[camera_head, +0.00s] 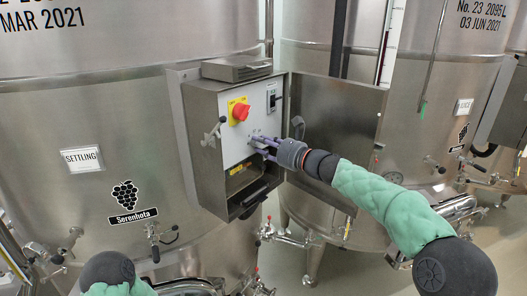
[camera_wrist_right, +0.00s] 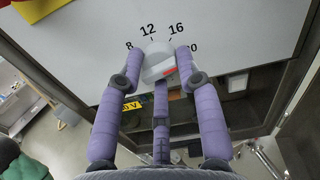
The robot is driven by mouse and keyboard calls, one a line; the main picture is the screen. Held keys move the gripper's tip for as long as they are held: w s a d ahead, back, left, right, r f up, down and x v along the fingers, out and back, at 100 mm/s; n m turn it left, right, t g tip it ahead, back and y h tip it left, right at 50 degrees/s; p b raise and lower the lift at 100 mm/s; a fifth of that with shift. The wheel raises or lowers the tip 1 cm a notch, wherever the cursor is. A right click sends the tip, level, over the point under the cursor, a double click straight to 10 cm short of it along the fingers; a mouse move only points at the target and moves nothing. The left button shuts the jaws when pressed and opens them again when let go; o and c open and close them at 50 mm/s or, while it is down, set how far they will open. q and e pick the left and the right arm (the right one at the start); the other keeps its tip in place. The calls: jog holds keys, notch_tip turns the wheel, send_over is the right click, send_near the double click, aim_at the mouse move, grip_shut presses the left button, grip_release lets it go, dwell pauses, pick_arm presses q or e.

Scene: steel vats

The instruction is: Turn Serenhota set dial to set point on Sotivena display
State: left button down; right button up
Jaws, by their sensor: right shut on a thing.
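The Serenhota vat (camera_head: 60,120) fills the left of the head view, with a grape label (camera_head: 125,197) reading Serenhota. Its open control box (camera_head: 205,130) has a pale panel. The set dial (camera_wrist_right: 157,66) is a pale round knob with a red mark toward its lower right, under a printed scale of 8, 12, 16 and 20. My right gripper (camera_head: 258,146) is shut on the dial; its purple fingers (camera_wrist_right: 161,60) press both sides. The number the red mark meets is unclear. I see no readable Sotivena display. My left gripper is out of view.
A red rotary switch (camera_head: 240,111) on a yellow plate sits above the dial on the panel. The box door (camera_head: 335,115) hangs open to the right, behind my right arm. Another steel vat (camera_head: 420,110) stands at the right, with valves and pipes low down.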

jog(key=shift+f+n+b, duration=0.15)
jog(key=shift+n+b, duration=3.2)
jog(key=shift+n, duration=0.45)
jog(key=shift+f+n+b, duration=0.1)
jog(key=shift+n+b, duration=3.2)
jog(key=shift+n, duration=0.5)
jog(key=o, duration=1.2)
jog(key=shift+w+r, duration=0.1)
jog(key=shift+c, duration=0.2)
jog(key=shift+r, duration=0.1)
